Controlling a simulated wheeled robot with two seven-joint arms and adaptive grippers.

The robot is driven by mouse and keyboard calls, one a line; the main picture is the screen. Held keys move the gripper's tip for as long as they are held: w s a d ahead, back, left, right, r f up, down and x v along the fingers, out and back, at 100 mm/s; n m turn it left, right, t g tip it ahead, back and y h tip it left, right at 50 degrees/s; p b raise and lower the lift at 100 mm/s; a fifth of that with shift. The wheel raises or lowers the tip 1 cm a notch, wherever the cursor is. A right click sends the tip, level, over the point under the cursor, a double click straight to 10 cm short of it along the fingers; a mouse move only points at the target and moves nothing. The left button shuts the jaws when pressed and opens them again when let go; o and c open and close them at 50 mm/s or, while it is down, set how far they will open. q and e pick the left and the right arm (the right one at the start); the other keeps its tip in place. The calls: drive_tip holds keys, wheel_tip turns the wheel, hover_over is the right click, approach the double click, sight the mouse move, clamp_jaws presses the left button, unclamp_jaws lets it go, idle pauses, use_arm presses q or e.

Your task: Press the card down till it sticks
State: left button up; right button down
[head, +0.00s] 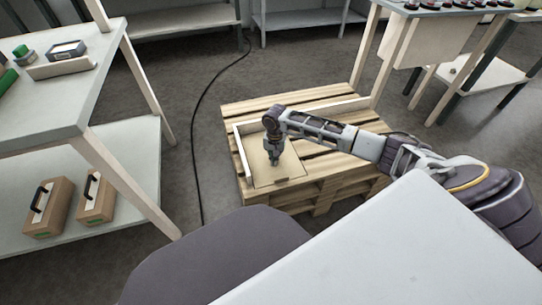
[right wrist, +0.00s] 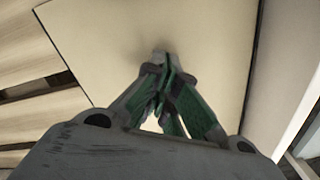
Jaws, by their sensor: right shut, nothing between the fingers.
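The card (head: 284,172) is a flat tan sheet lying on the wooden pallet (head: 318,112), inside the corner of a pale raised edging. My right gripper (head: 275,161) points down over the card, with its fingertips at or just above its surface; I cannot tell whether they touch. In the right wrist view the green-padded fingers (right wrist: 165,68) are closed together with nothing between them, and the card (right wrist: 205,35) fills the area beneath them. A small dark mark shows at the card's near edge. My left gripper is not in view.
A pale edging strip (head: 243,157) runs along the card's left side. A shelf unit (head: 75,128) with boxes (head: 96,199) stands at the left. A black cable (head: 196,100) lies on the floor left of the pallet. A workbench (head: 455,12) stands at the back right.

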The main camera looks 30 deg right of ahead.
drive_tip(key=shift+f, duration=0.6)
idle(1.2)
